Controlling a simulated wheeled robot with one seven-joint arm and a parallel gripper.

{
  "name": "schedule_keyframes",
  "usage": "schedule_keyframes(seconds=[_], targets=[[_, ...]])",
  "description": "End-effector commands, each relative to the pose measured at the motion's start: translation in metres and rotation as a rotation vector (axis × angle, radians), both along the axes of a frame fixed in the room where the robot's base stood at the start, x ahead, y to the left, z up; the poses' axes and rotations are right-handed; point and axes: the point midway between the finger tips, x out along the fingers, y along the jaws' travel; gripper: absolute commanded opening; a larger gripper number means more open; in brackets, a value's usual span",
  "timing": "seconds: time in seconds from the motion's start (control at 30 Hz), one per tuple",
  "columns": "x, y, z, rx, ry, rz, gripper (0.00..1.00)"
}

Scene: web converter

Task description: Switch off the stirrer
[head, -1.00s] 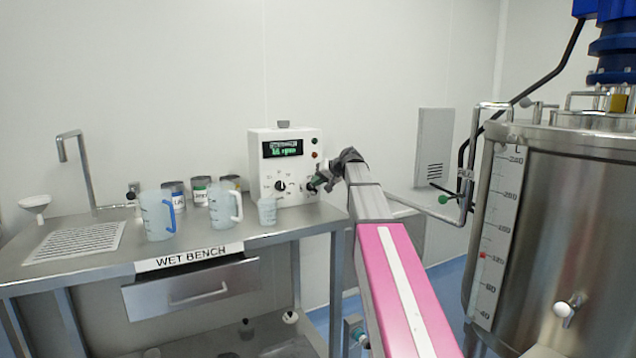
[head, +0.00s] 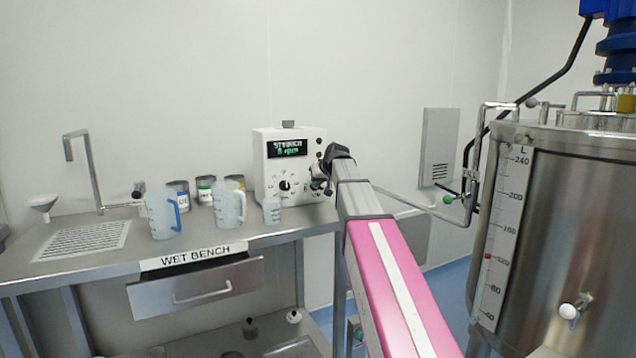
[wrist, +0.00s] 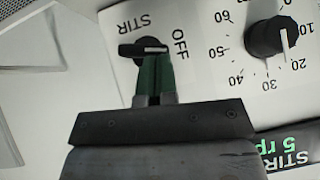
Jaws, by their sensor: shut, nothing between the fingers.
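The white stirrer control box (head: 264,170) stands at the right end of the wet bench, its lit display showing a low rpm figure. In the wrist view the black STIR/OFF switch (wrist: 129,50) has its white-marked end turned toward the OFF label (wrist: 180,42). My gripper (wrist: 155,65) is shut, its green fingers at the switch lever; I cannot tell whether they touch it. In the head view my gripper (head: 320,178) is in front of the box's lower right and hides the switch. The display (wrist: 290,155) also shows in the wrist view, upside down, reading about 5 rpm.
A black speed dial (wrist: 270,38) is beside the switch. A small beaker (head: 271,210) and measuring jugs (head: 228,207) stand left of my gripper on the wet bench (head: 110,262). A steel tank (head: 560,230) and its pipework are to the right.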

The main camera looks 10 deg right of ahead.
Motion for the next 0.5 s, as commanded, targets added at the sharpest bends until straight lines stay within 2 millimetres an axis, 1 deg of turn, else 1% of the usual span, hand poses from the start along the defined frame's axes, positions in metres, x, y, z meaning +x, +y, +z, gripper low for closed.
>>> schedule_keyframes(seconds=[0.07,0.33,0.5], targets=[[-0.0004,0.0009,-0.0003,-0.024,-0.009,0.0,0.0],[0.0001,0.0003,0.0005,-0.019,-0.007,-0.001,0.0],[0.0003,0.0003,0.0055,-0.019,-0.007,0.0,0.0]])
